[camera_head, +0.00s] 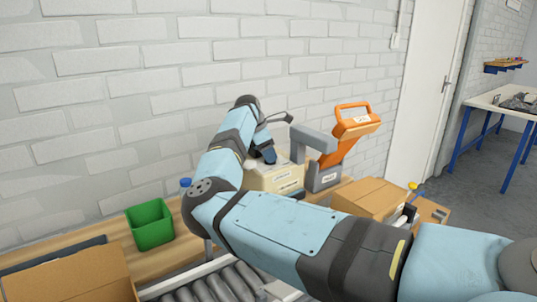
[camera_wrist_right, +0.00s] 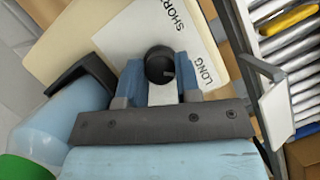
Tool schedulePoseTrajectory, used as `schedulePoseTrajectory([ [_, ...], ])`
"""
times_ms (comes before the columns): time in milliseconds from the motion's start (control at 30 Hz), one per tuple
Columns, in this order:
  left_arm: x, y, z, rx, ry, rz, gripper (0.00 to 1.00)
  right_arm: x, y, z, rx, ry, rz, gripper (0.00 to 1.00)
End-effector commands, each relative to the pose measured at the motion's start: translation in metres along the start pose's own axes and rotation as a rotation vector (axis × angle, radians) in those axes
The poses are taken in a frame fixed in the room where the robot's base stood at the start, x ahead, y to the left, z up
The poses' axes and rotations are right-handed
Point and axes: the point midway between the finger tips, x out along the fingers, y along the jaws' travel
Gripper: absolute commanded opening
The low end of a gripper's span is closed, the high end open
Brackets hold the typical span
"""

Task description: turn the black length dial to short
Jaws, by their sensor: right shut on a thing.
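The black length dial (camera_head: 274,160) is mostly hidden in the head view; the right wrist view shows it clearly as a round black knob (camera_wrist_right: 160,64) on a white label plate (camera_wrist_right: 190,40) reading SHORT and LONG. The plate is on a cream machine (camera_head: 277,178). My right gripper (camera_wrist_right: 160,70) is shut on the dial, one blue finger on each side. A faint mark on the knob seems to face the LONG side, but it is too small to be sure. My left gripper is in neither view.
A grey machine part and an orange-handled device (camera_head: 350,135) stand right of the cream machine. A green bin (camera_head: 150,224) stands left on the wooden bench. Cardboard boxes (camera_head: 70,275) and a roller conveyor (camera_head: 215,285) are in front. A white brick wall is close behind.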

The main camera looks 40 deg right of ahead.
Motion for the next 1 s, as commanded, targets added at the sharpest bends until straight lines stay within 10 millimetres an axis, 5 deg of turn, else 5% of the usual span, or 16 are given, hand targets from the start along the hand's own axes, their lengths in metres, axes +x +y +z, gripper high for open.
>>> schedulePoseTrajectory([
  [1000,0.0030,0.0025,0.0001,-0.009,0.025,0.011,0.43,0.0019,-0.0044,0.0012,-0.826,-0.033,0.345,0.07],
])
